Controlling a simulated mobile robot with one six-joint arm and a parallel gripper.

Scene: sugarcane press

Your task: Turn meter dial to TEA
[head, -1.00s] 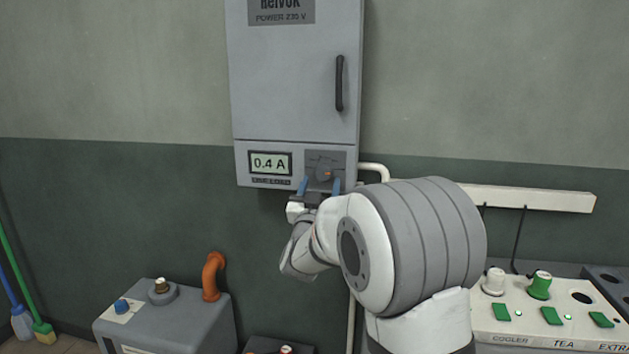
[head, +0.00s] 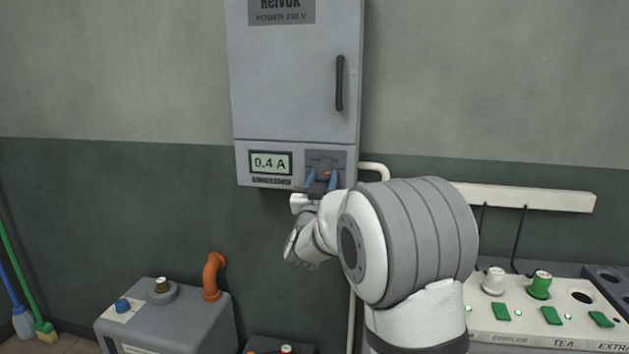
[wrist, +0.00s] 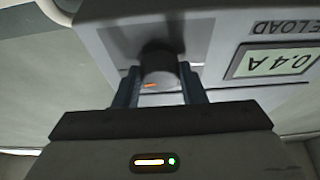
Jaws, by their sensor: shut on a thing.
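The meter dial (head: 325,167) is a dark grey knob with an orange mark, low on the right of the grey power cabinet (head: 290,90). In the wrist view the dial (wrist: 158,72) sits between the blue fingers of my gripper (wrist: 160,90), which is shut on it. My gripper (head: 321,178) reaches it from below and in front in the head view. The meter display (head: 270,163) left of the dial reads 0.4 A; it shows upside down in the wrist view (wrist: 275,62). The dial's position labels are too small or hidden to read.
A control panel (head: 545,325) with knobs and green switches labelled COOLER, TEA and EXTRA stands at lower right. A grey machine (head: 175,325) with an orange pipe (head: 213,275) is at lower left. A white pipe (head: 374,168) leaves the cabinet's right side.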

